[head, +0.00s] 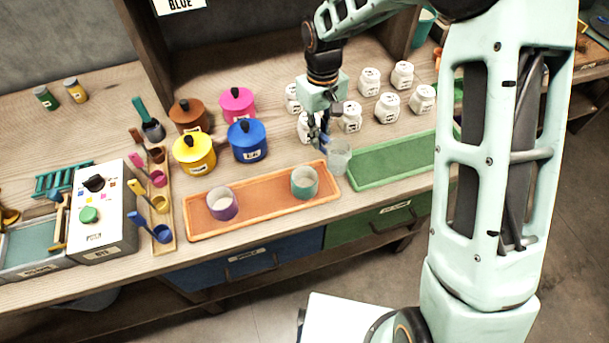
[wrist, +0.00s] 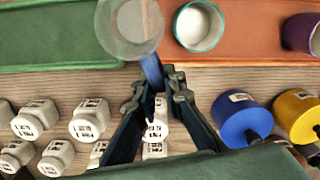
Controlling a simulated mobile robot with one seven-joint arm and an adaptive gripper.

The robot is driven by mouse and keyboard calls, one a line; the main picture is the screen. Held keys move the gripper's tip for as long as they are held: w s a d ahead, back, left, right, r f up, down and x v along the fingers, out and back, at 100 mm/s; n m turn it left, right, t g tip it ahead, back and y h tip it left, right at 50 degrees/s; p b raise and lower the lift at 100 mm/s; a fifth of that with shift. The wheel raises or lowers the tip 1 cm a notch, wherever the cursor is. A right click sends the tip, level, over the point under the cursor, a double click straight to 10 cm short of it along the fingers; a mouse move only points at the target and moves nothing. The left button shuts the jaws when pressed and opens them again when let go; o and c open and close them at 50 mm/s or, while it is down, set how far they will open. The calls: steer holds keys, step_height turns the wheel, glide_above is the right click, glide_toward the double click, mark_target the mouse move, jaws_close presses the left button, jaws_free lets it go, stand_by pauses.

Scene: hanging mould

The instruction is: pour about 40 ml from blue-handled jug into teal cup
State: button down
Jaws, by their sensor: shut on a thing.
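My gripper (head: 322,140) is shut on the blue handle of a clear, see-through jug (head: 339,158). In the wrist view my gripper (wrist: 156,82) has its fingertips at the handle, and the jug (wrist: 130,25) is at the top. The jug looks about upright, to the right of the teal cup and not over it. I cannot make out its level. The teal cup (head: 304,183) stands upright at the right end of the orange tray (head: 262,208), with a pale inside. The wrist view also shows the teal cup (wrist: 198,27), just right of the jug.
A purple cup (head: 222,203) stands at the tray's left part. A green tray (head: 395,157) is empty to the right. Several white jars (head: 389,107) stand behind it. Blue (head: 247,140) and yellow (head: 194,153) lidded pots stand behind the orange tray.

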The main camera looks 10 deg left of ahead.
steer(key=s+a+f+n, duration=0.1)
steer(key=s+a+n, duration=0.1)
steer(key=a, duration=0.3)
steer(key=s+a+f+n+b, duration=0.1)
steer(key=s+a+n, duration=0.1)
steer(key=a, duration=0.4)
steer(key=s+a+f+n, duration=0.2)
steer(key=a, duration=0.4)
steer(key=shift+s+a+f+b, duration=0.1)
steer(key=shift+a+f+b, duration=0.1)
steer(key=shift+f+b, duration=0.2)
steer(key=shift+d+n, duration=0.1)
steer(key=shift+n, duration=0.2)
